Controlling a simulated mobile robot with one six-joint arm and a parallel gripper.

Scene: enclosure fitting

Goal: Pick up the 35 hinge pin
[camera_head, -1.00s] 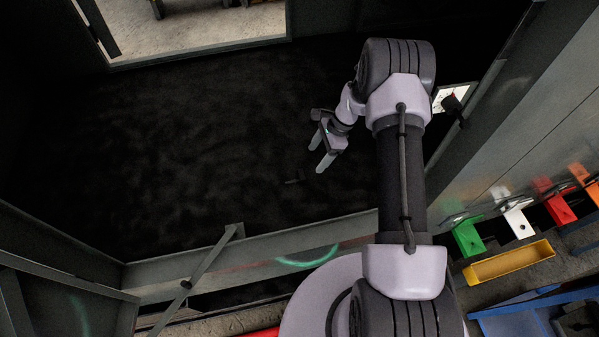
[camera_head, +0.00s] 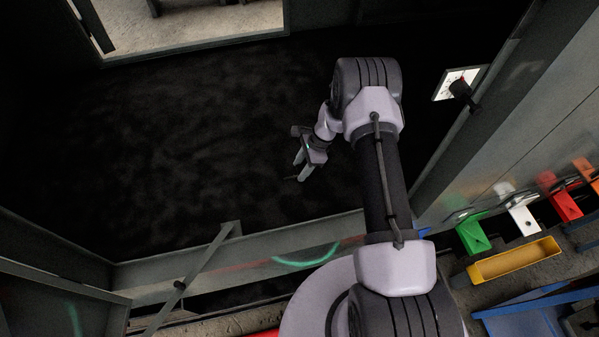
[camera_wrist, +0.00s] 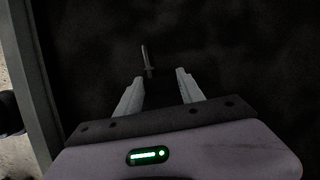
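The hinge pin, a thin dark grey pin (camera_wrist: 148,60), lies on the black floor of the enclosure in the wrist view. It shows just beyond my fingertips, nearer the left finger. Its near end runs down toward the gap between the fingers, where it is hard to make out. In the head view only a small dark bit of it (camera_head: 290,178) shows beside the fingertips. My gripper (camera_wrist: 160,75) is open, with its fingers apart and nothing seen held between them. It also shows in the head view (camera_head: 300,171), low over the floor. No number on the pin is readable.
A metal sill (camera_head: 250,253) with a diagonal brace (camera_head: 195,268) runs along the near edge. A rotary switch (camera_head: 460,88) is on the right wall. Coloured brackets and a yellow tray (camera_head: 514,262) are outside at right. The floor around the pin looks clear.

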